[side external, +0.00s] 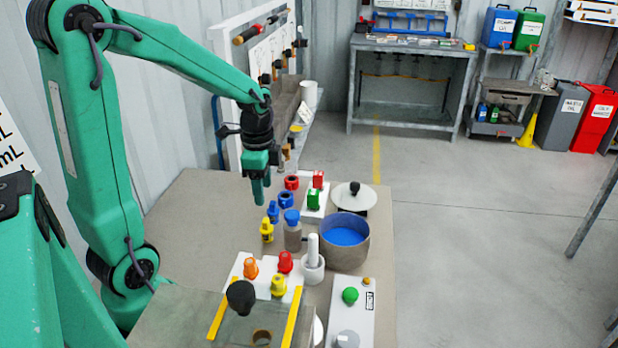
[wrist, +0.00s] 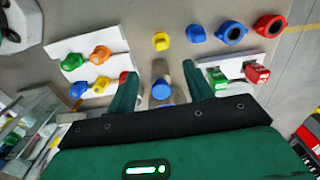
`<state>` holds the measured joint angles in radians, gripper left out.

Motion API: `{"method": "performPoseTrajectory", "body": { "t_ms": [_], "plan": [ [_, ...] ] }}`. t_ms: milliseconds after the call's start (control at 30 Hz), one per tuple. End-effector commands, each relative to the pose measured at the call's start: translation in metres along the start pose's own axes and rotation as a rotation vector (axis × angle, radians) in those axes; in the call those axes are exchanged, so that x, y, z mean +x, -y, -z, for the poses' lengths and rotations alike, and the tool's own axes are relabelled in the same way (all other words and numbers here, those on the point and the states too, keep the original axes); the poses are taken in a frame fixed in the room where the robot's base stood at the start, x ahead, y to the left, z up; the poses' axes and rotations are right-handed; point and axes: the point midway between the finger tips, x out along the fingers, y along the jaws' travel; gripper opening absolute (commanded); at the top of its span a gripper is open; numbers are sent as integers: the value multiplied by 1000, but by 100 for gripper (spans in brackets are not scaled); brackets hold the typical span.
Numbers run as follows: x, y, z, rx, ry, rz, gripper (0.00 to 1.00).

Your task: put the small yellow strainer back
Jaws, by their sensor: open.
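A small yellow strainer-like piece (side external: 267,229) stands loose on the table, beside a blue one; it also shows in the wrist view (wrist: 161,41). A second yellow piece (side external: 278,286) sits on the white tray (side external: 236,270), and appears there in the wrist view (wrist: 101,84). I cannot tell their exact sizes apart. The tray also holds orange, red, green and blue pieces in the wrist view. My gripper (side external: 261,192) hangs above the table, pointing down, with nothing between its fingers. In the wrist view its open fingers (wrist: 161,92) frame a blue-capped jar below.
The blue-capped jar (side external: 292,235), a white mortar with pestle (side external: 313,265) and a bowl of blue material (side external: 346,254) stand near the middle. Blue (wrist: 232,32) and red (wrist: 270,27) rings lie beside a small white stand (wrist: 237,65) with green and red pieces. The table's left part is clear.

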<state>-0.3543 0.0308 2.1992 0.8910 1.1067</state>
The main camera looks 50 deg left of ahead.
Motion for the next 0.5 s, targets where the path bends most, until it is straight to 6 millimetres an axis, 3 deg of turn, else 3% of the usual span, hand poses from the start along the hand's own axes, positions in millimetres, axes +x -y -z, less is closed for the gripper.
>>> {"method": "performPoseTrajectory", "body": {
  "t_ms": [500],
  "plan": [
    [-62, -58, 20, -306, -144, 144, 51]
  ]
}}
